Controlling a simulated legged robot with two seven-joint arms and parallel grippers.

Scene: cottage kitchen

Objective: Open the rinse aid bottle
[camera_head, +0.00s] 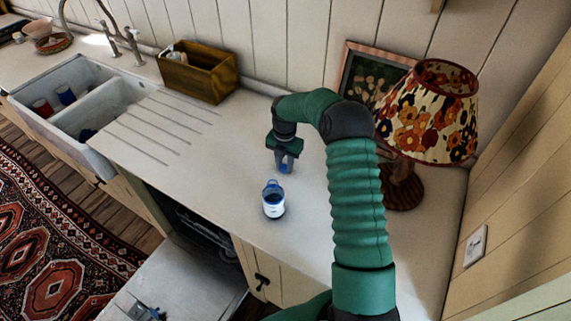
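The rinse aid bottle (273,205) stands upright on the white counter near its front edge. It has a white label and a translucent blue top. My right gripper (285,168) points down just behind and above the bottle, apart from it. A small blue piece (285,167) shows between its fingers and looks like the bottle's cap; it is too small to be certain. The bottle's mouth is too small to make out clearly. My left gripper is not in view.
A floral lamp (432,115) and a framed picture (365,72) stand right of my arm. A wooden box (198,72) is at the back. A double sink (75,100) is left. The dishwasher door (185,285) hangs open below. The counter left of the bottle is clear.

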